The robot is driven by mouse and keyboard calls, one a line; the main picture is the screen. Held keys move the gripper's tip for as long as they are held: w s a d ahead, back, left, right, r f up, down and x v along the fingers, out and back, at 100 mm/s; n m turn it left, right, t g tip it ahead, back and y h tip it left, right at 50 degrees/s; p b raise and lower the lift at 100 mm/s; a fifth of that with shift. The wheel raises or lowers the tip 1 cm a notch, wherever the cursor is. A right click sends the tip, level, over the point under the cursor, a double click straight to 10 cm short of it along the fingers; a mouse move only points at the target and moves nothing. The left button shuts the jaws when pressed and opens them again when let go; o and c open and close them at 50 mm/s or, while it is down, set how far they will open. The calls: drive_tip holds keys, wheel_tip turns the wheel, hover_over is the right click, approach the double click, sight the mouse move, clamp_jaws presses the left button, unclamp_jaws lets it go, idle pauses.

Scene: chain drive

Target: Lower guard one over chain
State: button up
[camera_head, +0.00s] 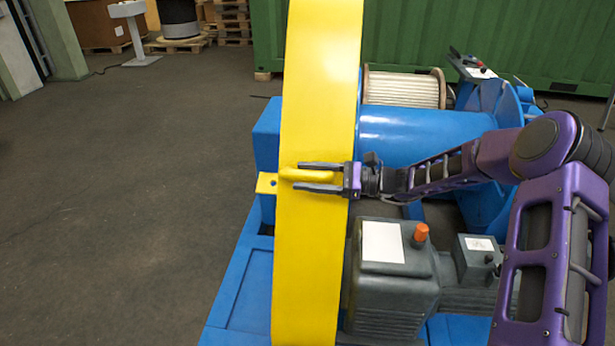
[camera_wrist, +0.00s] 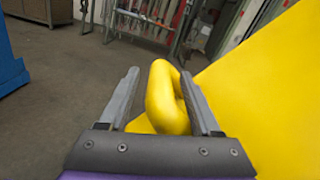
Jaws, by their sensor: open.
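The guard is a long curved yellow cover (camera_head: 318,100) running top to bottom through the middle of the head view; it also fills the right of the wrist view (camera_wrist: 270,95). A yellow handle (camera_head: 305,175) sticks out from its face. My gripper (camera_head: 318,177) is open, with one finger on each side of the handle. In the wrist view the handle (camera_wrist: 168,98) stands between the two fingers, closer to the right one. Whether a finger touches it I cannot tell. The chain is not visible.
A blue machine frame (camera_head: 238,290) carries a blue drum housing (camera_head: 420,140) and a grey motor (camera_head: 392,290) with an orange cap, close below my arm. A rope drum (camera_head: 402,88) and green container (camera_head: 500,35) are behind. The floor at left is clear.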

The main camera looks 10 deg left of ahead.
drive_tip(key=shift+a, duration=0.1)
clamp_jaws()
idle(0.3)
idle(1.1)
